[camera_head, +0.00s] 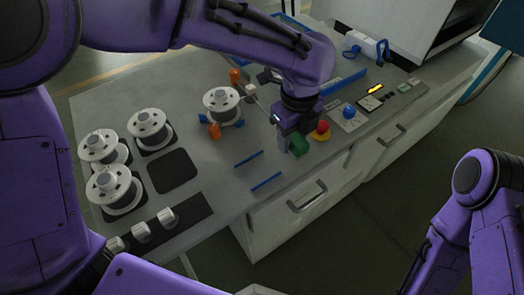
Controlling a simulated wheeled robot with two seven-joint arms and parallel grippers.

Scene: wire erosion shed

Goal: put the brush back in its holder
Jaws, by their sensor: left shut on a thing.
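My left gripper (292,136) reaches down over the worktop from above. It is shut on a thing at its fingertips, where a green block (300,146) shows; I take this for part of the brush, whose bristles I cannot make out. The green block is beside a red mushroom button (320,130), and I cannot tell whether it touches the worktop. A thin pale rod (262,106) runs from a small white block toward the gripper. I cannot pick out the brush's holder for certain. My right arm shows at the lower right, with its gripper out of the frame.
The grey worktop (215,170) carries several white wire spools (108,186) at left and one spool (221,101) between orange posts. Short blue strips (266,181) lie near its front edge. A control panel (370,102) and a blue-and-white bottle-like thing (366,46) are at right.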

